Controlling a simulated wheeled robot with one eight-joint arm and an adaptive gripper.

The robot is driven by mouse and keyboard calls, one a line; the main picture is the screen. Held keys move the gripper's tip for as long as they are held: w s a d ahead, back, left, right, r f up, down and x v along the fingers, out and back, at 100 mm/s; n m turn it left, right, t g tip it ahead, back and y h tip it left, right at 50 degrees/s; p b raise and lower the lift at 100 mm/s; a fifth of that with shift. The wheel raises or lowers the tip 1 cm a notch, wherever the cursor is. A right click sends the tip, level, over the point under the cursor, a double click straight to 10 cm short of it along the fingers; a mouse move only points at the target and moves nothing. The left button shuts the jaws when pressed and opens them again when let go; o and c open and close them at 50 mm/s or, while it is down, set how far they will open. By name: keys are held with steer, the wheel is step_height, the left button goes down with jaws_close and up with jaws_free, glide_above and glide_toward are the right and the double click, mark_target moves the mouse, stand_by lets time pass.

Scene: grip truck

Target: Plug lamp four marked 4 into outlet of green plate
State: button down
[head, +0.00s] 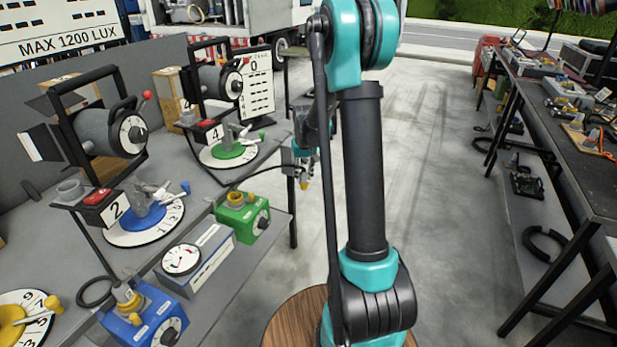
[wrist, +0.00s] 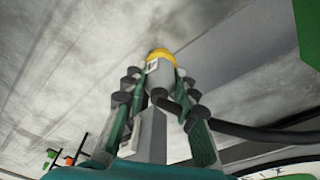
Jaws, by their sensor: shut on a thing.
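Lamp four (head: 218,82) stands at the back of the left bench, with its sign marked 4 (head: 214,133) below it. A green disc (head: 235,151) on a white dial lies beside that sign. A green box (head: 243,222) with a dial on its front and a yellowish fitting on top sits near the bench's edge. My gripper (head: 302,170) is in the air just right of the bench, beyond and right of the green box. It is shut on a grey plug with a yellow end (wrist: 160,68). A black cable runs from the plug, toward the bench in the head view.
Lamp two (head: 110,130), a blue disc (head: 143,216), a meter (head: 195,258) and a blue box (head: 145,318) with a yellow-topped fitting crowd the bench. Open floor (head: 430,180) lies to the right, before another cluttered table (head: 570,150).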

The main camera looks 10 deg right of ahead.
steer(key=s+a+r+n, duration=0.1)
steer(key=s+a+r, duration=0.5)
steer(key=a+r, duration=0.45)
steer(key=s+a+r, duration=0.6)
steer(key=a+r, duration=0.1)
steer(key=a, duration=0.7)
steer(key=shift+w+f, duration=0.1)
steer(key=shift+f, duration=2.15)
steer(key=shift+f, duration=2.35)
steer(key=c, duration=1.1)
jaws_free()
steer(key=shift+o, duration=0.5)
steer(key=shift+o, duration=1.1)
